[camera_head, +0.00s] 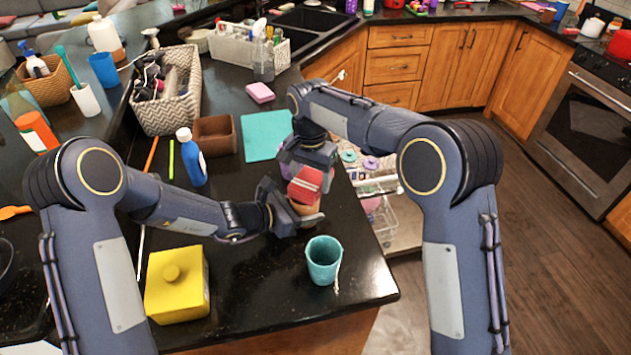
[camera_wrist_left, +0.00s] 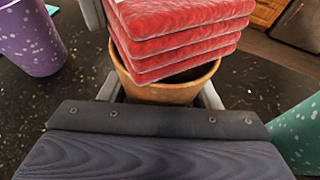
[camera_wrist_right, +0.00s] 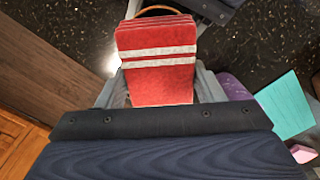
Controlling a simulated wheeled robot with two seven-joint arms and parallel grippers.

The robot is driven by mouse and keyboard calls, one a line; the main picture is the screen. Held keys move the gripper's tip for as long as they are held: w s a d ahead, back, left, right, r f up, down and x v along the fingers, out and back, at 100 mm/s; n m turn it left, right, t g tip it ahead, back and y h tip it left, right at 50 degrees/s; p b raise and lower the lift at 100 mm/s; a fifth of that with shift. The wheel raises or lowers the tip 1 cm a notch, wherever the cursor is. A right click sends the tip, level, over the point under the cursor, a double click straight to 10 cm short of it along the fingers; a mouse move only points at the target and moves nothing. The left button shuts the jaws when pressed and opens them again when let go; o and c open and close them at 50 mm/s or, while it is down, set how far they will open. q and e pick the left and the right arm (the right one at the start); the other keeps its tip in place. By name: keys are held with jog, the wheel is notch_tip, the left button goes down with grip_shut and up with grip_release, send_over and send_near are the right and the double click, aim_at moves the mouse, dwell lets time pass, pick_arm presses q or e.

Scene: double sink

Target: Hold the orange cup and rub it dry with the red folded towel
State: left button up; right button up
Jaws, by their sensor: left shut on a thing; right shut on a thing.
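The orange cup (camera_head: 303,208) is upright above the dark counter near its right edge, and it also shows in the left wrist view (camera_wrist_left: 168,90). My left gripper (camera_head: 300,216) is shut around its sides. The red folded towel (camera_head: 305,184) is a thick layered block, seen in the left wrist view (camera_wrist_left: 182,28) over the cup's mouth, covering much of the rim. My right gripper (camera_head: 312,166) is shut on the towel, whose white stripes show in the right wrist view (camera_wrist_right: 158,72). Whether the towel touches the cup's inside is hidden.
A teal cup (camera_head: 323,262) stands in front, near the counter edge. A purple speckled cup (camera_wrist_left: 30,38) is beside my left gripper. A yellow lidded canister (camera_head: 178,290), blue bottle (camera_head: 191,160), brown box (camera_head: 216,135) and teal mat (camera_head: 264,137) are leftward. An open dish rack (camera_head: 380,215) lies right.

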aim_at(320, 187)
jog(key=shift+w+a, duration=0.2)
jog(key=shift+w, duration=0.2)
jog(key=shift+s+d, duration=0.4)
jog(key=shift+s, duration=0.3)
jog(key=shift+s+d, duration=0.35)
jog(key=shift+s, duration=0.3)
jog(key=shift+s+d, duration=0.4)
jog(key=shift+s, duration=0.3)
jog(key=shift+w+a, duration=0.4)
jog(key=shift+w, duration=0.3)
jog(key=shift+w+a, duration=0.4)
jog(key=shift+w, duration=0.3)
jog(key=shift+w+a, duration=0.4)
jog(key=shift+w, duration=0.3)
jog(key=shift+r, duration=0.7)
jog(key=shift+s+r, duration=0.1)
jog(key=shift+r, duration=3.2)
pick_arm(q)
jog(key=o, duration=1.1)
